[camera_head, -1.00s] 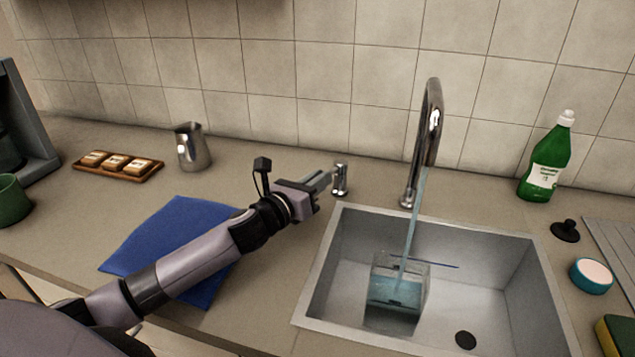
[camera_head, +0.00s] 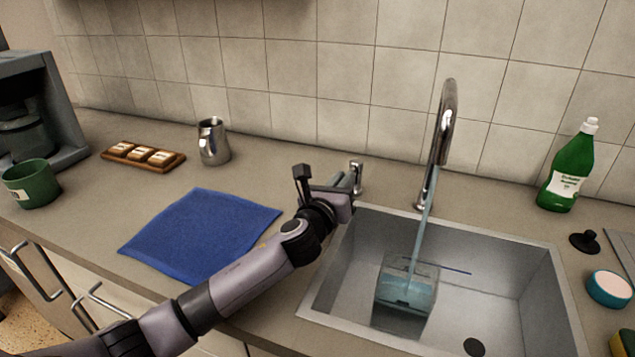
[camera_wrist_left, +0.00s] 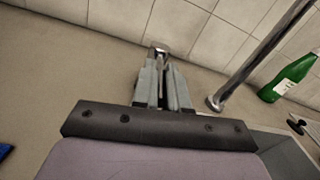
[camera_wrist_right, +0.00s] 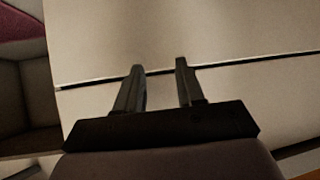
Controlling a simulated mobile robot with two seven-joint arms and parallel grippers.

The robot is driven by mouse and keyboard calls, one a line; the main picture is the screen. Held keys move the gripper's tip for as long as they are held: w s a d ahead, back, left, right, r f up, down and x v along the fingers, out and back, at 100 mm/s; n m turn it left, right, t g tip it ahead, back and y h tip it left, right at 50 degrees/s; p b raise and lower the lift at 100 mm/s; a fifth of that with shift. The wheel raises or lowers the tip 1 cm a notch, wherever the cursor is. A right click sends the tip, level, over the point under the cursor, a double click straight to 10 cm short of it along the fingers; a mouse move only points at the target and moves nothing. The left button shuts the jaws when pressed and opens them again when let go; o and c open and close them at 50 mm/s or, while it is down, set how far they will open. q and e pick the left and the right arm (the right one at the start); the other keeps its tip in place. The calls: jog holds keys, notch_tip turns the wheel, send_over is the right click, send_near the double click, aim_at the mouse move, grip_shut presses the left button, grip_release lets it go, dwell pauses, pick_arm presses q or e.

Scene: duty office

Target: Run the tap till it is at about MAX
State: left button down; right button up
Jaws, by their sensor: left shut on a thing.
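The chrome tap (camera_head: 444,125) is running, and a stream of water (camera_head: 422,230) falls into a clear container (camera_head: 408,285) in the sink. Bluish water stands in the container; its level against any MAX mark is too small to read. My left gripper (camera_head: 347,182) is at the small chrome tap handle (camera_head: 356,165) left of the spout, shut on it. In the left wrist view the fingers (camera_wrist_left: 164,68) point at the handle (camera_wrist_left: 159,50), partly hiding it. My right gripper (camera_wrist_right: 160,65) is open and empty before a pale panel with a dark seam.
The sink (camera_head: 515,270) has a drain hole and a thin blue line beside the container. A green bottle (camera_head: 567,170), black plug (camera_head: 585,241) and round blue-edged item (camera_head: 609,288) lie right. A blue cloth (camera_head: 200,233), steel jug (camera_head: 213,142) and green mug (camera_head: 32,184) stand left.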

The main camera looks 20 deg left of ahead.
pick_arm(q)
jog(key=shift+d+f+n+y, duration=0.15)
jog(key=shift+d+n+y, duration=0.3)
jog(key=shift+y, duration=0.45)
jog(key=shift+a, duration=0.1)
jog(key=c, duration=1.2)
grip_release()
jog(key=shift+o, duration=0.2)
jog(key=shift+s, duration=0.15)
jog(key=shift+s, duration=3.5)
jog(key=shift+d, duration=0.2)
